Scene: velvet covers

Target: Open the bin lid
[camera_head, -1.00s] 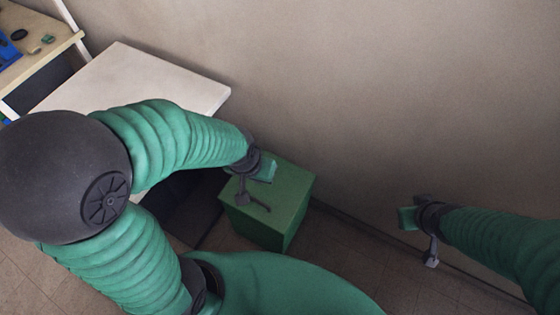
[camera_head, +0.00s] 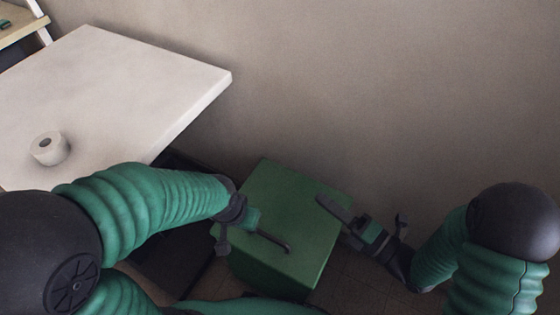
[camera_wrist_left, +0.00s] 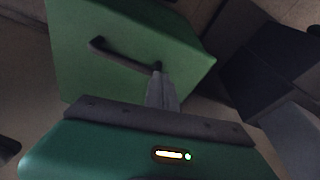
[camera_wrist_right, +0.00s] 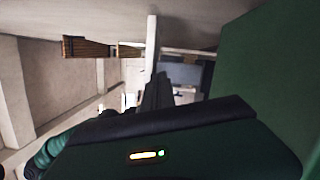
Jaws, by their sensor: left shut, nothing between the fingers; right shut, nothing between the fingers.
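The green bin (camera_head: 300,205) stands on the floor below the table, its flat top lid lying level and looking closed. A dark bar handle (camera_head: 272,240) is on the lid; it also shows in the left wrist view (camera_wrist_left: 125,56). My left gripper (camera_head: 256,231) is shut and empty, its fingertips close to one end of the handle; I cannot tell if they touch. My right gripper (camera_head: 328,205) is shut and empty, its fingers over or beside the bin's right edge. In the right wrist view, the bin's green side (camera_wrist_right: 268,60) is right of the fingers.
A bare wall (camera_head: 400,80) runs behind the bin. A dark object (camera_head: 170,255) stands left of the bin. A shelf edge (camera_head: 20,30) shows at top left.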

